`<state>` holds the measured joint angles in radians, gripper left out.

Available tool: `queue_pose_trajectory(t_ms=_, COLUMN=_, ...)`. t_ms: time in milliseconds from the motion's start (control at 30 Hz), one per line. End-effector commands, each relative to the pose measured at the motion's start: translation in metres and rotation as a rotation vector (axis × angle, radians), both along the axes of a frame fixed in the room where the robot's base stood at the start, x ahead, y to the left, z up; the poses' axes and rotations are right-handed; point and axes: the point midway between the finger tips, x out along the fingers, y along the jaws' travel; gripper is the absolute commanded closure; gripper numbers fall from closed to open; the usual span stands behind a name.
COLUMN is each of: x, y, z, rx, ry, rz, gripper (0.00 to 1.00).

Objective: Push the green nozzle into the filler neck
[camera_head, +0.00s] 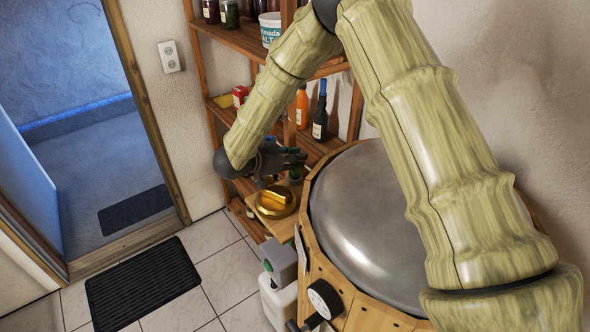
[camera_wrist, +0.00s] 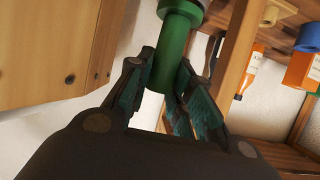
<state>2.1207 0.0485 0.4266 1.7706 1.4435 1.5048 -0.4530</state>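A brass round piece (camera_head: 275,201) sits on the ledge left of the metal-topped wooden barrel (camera_head: 365,225). A wooden shelf (camera_head: 235,38) with bottles stands behind. A white canister (camera_head: 279,300) stands lower. The tiled floor (camera_head: 225,275) at left is partly free.

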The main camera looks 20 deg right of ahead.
Motion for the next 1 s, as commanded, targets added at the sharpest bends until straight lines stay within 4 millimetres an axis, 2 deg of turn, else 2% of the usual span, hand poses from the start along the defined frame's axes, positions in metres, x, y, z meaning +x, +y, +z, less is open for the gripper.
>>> queue_pose_trajectory(t_ms=67, x=0.0, y=0.0, z=0.0, rx=0.0, ry=0.0, rz=0.0, gripper=1.0)
queue_pose_trajectory(t_ms=467, x=0.0, y=0.0, z=0.005, rx=0.001, ry=-0.002, rz=-0.001, gripper=1.0)
queue_pose_trajectory(t_ms=667, x=0.0, y=0.0, z=0.025, rx=0.0, ry=-0.004, rz=-0.002, gripper=1.0)
queue_pose_trajectory(t_ms=1000, x=0.0, y=0.0, z=0.074, rx=0.0, ry=-0.002, rz=0.0, gripper=1.0)
